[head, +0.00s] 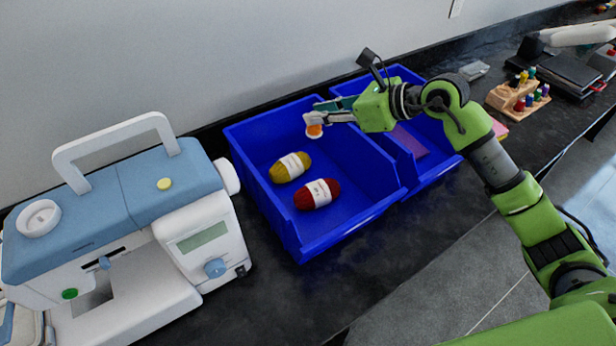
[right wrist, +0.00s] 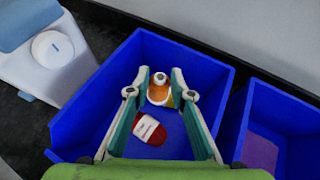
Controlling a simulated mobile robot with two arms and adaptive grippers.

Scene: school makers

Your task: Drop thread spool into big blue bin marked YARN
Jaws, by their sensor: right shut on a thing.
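A small thread spool (head: 314,130), orange with pale ends, is between the fingertips of my right gripper (head: 318,120). The gripper is shut on it and holds it above the left blue bin (head: 345,240), towards that bin's back. In the right wrist view the spool (right wrist: 158,92) sits between the two fingers. The left bin holds a yellow yarn skein (head: 289,168) and a red yarn skein (head: 317,194), each with a white label band. No YARN marking is readable in either view. My left gripper is not in view.
A second blue bin (head: 437,150) stands to the right, with a flat purple item (head: 410,143) inside. A blue and white sewing machine (head: 130,220) stands to the left. A wooden rack (head: 518,97) with several small spools is at the back right.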

